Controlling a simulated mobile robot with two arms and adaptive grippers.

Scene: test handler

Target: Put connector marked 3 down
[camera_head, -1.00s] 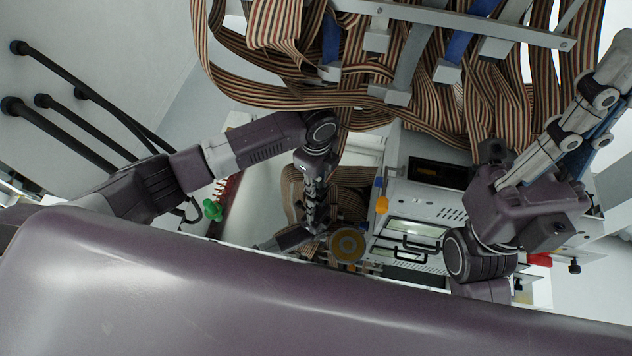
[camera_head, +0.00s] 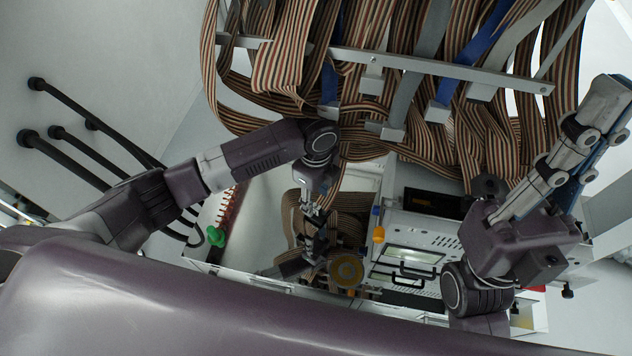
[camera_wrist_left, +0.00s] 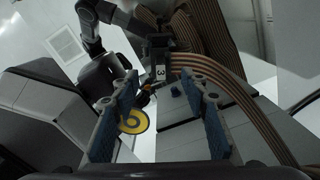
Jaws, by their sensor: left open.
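The connector marked 3 (camera_wrist_left: 160,73) is a small dark block with a white label reading 3, at the upper middle of the left wrist view. A striped ribbon cable (camera_wrist_left: 213,78) runs from beside it to the lower right. My left gripper (camera_wrist_left: 160,92) has its two blue-padded fingers spread wide, with the connector showing between and around their tips; contact cannot be told. In the head view my left gripper (camera_head: 312,238) points down at the middle, and the connector is too small to make out. My right gripper (camera_head: 585,135) points up at the right; its finger gap is unclear.
Many striped ribbon cables (camera_head: 430,105) hang from a metal bar (camera_head: 400,62) overhead. A white machine (camera_head: 425,232) with black handles stands right of my left gripper. A yellow disc (camera_head: 346,271) is close beside the gripper. Black hoses (camera_head: 85,153) stick out at left.

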